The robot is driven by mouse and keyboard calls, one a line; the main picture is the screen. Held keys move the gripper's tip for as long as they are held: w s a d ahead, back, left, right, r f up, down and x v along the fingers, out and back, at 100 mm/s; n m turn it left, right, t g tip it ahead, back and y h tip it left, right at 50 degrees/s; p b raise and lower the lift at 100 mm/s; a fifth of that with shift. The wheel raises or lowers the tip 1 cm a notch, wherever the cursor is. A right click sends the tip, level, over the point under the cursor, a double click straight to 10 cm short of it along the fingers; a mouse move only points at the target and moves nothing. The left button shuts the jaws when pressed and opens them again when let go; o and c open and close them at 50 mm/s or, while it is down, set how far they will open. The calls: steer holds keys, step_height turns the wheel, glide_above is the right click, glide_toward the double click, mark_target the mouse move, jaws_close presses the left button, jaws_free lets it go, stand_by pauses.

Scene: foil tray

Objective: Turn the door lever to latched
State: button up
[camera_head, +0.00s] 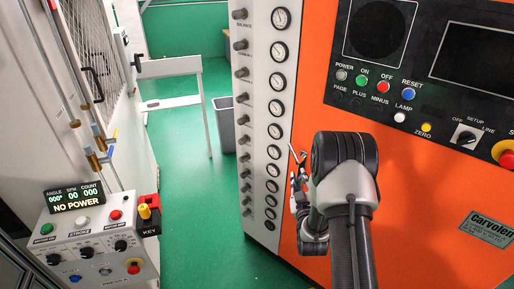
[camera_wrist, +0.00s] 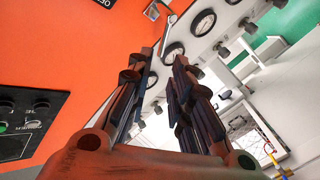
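A small silver lever (camera_wrist: 165,36) on a pale plate is on the edge of the orange cabinet door, at the top of the wrist view. In the head view the lever (camera_head: 297,154) shows as a thin metal piece just left of my arm's dark joint. My gripper (camera_wrist: 165,62) has its two dark fingers apart with nothing between them, and the lever is beyond the fingertips. In the head view my gripper (camera_head: 299,183) is small and partly hidden by my arm. Contact between the fingers and the lever cannot be made out.
A white column of gauges and black knobs (camera_head: 261,110) stands directly left of the orange cabinet (camera_head: 430,190). A press with a control box (camera_head: 95,245) reading "NO POWER" is at the left. A grey bin (camera_head: 224,125) stands behind. The green floor (camera_head: 200,215) between is clear.

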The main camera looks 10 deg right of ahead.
mark_target(293, 152)
steer(key=x, duration=0.5)
steer(key=b+x, duration=0.1)
steer(key=x, duration=0.5)
steer(key=a+b+x, duration=0.1)
steer(key=x, duration=0.5)
steer(key=shift+w, duration=0.15)
steer(key=shift+c, duration=0.6)
jaws_close()
